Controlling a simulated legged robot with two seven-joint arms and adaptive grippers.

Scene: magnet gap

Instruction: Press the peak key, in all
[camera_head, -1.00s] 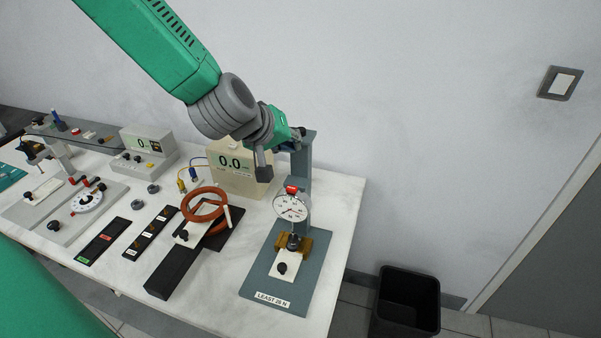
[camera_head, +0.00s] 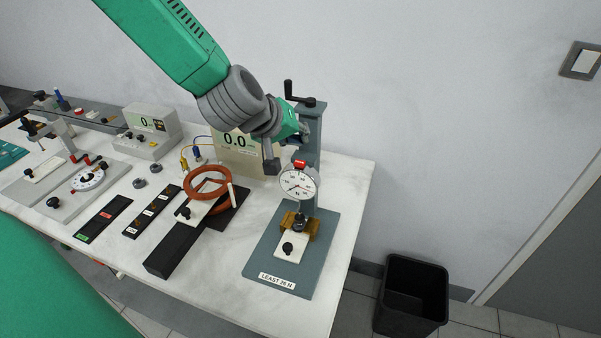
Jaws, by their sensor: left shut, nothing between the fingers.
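A grey test stand (camera_head: 310,140) with a crank on top stands at the right of the table. It carries a round white dial gauge (camera_head: 298,184) with a red key (camera_head: 300,163) on its top edge. Any lettering on the key is too small to read. My left gripper (camera_head: 271,167) is shut and empty, pointing down just left of the red key, with a visible gap in the picture. My right gripper is out of view.
A beige meter reading 0.0 (camera_head: 236,150) stands behind my gripper. An orange ring coil (camera_head: 209,183) on a black fixture, black strips and a dial panel (camera_head: 88,178) fill the left. A black bin (camera_head: 412,295) stands on the floor at right.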

